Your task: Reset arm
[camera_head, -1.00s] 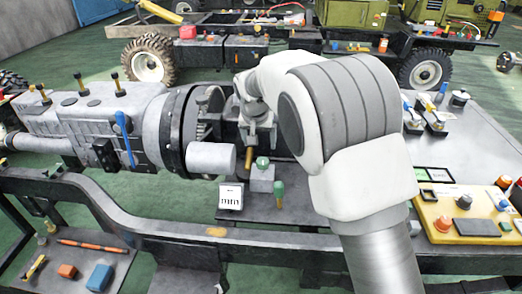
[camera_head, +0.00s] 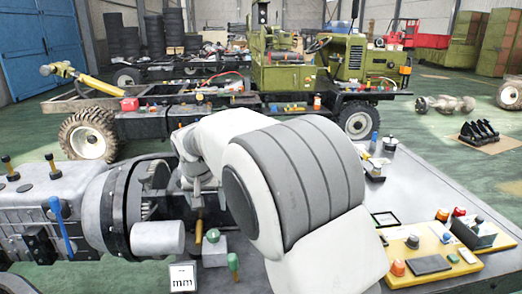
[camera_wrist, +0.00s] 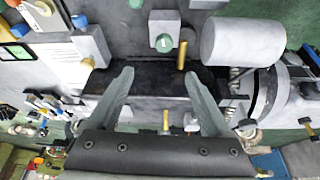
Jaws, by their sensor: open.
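My gripper (camera_wrist: 160,92) is open in the wrist view, its two grey fingers wide apart with nothing held between them. Below the fingers is a dark slot in a grey metal part, with a brass pin (camera_wrist: 182,55) near the right finger. In the head view my white arm bends across the middle and hides much of the bench behind it. The gripper end shows only partly there, near the grey gearbox (camera_head: 50,205) with its round dark flange and a pale cylinder (camera_head: 158,238). A green-topped grey block (camera_head: 214,250) stands just right of the cylinder.
A grey bench (camera_head: 445,220) spreads to the right, with a yellow control panel (camera_head: 425,262) and small tools on it. A green vehicle chassis (camera_head: 300,65) stands behind.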

